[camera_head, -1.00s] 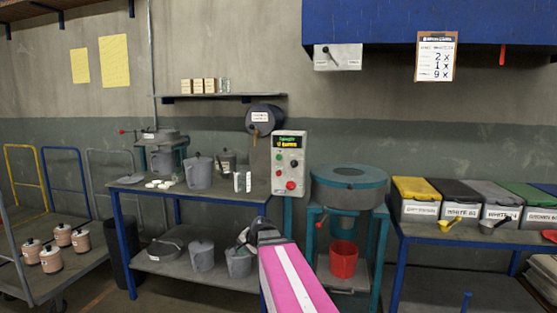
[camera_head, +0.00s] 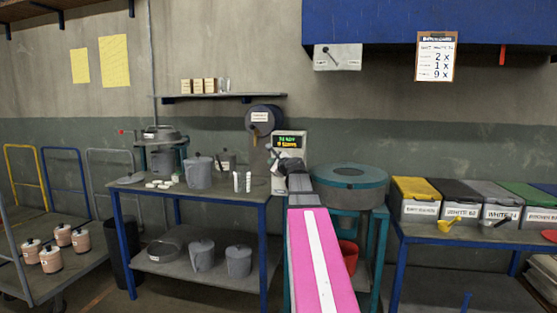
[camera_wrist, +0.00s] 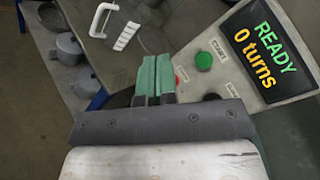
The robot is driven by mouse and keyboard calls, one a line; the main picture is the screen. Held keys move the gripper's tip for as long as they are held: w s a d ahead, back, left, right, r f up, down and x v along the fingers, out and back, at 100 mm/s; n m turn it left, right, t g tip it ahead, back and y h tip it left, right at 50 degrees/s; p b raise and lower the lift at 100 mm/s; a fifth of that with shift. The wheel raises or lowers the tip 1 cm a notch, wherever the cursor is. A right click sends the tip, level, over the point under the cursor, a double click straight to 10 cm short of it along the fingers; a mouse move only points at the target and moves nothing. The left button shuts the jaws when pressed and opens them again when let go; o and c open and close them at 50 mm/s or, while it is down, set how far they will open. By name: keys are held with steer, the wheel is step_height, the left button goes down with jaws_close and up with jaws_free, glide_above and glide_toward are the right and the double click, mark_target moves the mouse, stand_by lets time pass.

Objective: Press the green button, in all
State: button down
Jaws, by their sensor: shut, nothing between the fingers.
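The control box (camera_head: 289,137) stands at the right end of the bench. Its display reads "READY 0 turns" in the wrist view (camera_wrist: 262,48). The round green button (camera_wrist: 203,61) sits beside the display, with a label beside it. In the head view my arm hides the button. My gripper (camera_wrist: 155,62) is shut and empty, its green fingertips side by side. In the wrist view the tips appear left of the green button, with a visible gap. In the head view my gripper (camera_head: 277,160) is in front of the box's face.
A teal-rimmed drum machine (camera_head: 350,178) stands right of the box, with a red bucket (camera_head: 348,257) below. Grey pots (camera_head: 198,172) and small white items stand on the bench (camera_head: 226,195) at left. Lidded bins (camera_head: 415,199) line the right table.

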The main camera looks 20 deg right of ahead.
steer(key=w+d, duration=0.5)
steer(key=w, duration=0.2)
steer(key=shift+w, duration=0.15)
stand_by(0.5)
stand_by(1.9)
steer(key=shift+w+d, duration=0.15)
steer(key=shift+w, duration=0.2)
